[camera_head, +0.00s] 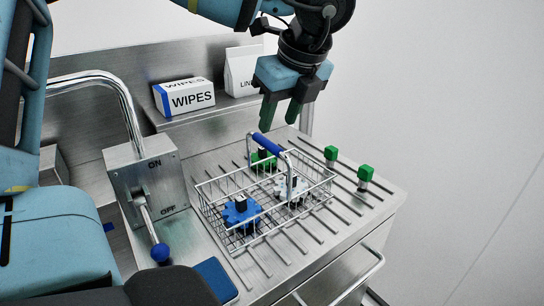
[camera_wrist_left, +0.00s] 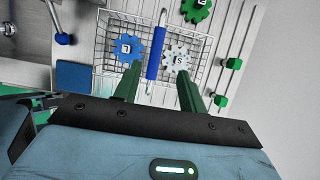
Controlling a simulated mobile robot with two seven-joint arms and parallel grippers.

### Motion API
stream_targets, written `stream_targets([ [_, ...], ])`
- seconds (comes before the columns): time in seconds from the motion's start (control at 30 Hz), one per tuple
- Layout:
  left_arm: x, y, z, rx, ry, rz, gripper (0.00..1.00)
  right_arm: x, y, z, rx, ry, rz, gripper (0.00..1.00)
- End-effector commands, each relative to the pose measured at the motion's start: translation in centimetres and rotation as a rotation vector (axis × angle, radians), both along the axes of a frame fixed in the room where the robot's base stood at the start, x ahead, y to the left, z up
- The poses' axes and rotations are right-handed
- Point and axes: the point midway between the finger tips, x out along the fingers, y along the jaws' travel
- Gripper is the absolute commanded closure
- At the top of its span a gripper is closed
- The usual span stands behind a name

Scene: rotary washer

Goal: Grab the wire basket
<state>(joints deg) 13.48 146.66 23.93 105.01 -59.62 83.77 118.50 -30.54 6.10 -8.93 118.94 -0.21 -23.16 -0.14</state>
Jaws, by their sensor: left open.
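The wire basket (camera_head: 213,212) sits on the slatted metal counter, with its blue-gripped handle (camera_head: 268,145) raised across the top. In the left wrist view the blue handle (camera_wrist_left: 156,52) lies ahead, between the lines of the two fingers (camera_wrist_left: 160,78). The basket's wire rim (camera_wrist_left: 104,50) also shows there. My right gripper is not in view.
An ON/OFF box with a blue-knobbed lever (camera_head: 160,252) and a curved pipe (camera_head: 128,98) stand left of the basket. Two green-topped pegs (camera_head: 331,154) (camera_head: 364,174) stand to its right. A WIPES box (camera_head: 184,97) and a white carton (camera_head: 243,70) are on the back ledge.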

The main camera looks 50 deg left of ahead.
Motion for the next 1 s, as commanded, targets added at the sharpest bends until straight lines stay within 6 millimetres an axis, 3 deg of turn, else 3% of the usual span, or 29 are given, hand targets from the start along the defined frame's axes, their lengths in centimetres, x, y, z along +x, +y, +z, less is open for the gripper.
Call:
stream_targets([
  [0.27,0.0,0.1,-0.2,0.001,0.000,0.000,0.59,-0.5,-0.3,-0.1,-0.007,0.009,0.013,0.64],
  [0.5,0.0,0.9,-2.2,0.001,0.001,0.000,0.59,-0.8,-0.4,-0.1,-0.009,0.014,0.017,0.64],
  [0.7,-0.1,1.1,-2.7,0.001,0.000,0.000,0.59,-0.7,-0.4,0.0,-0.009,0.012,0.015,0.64],
  [1.0,-0.6,2.7,-6.3,-0.001,0.002,0.000,0.59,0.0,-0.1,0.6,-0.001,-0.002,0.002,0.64],
])
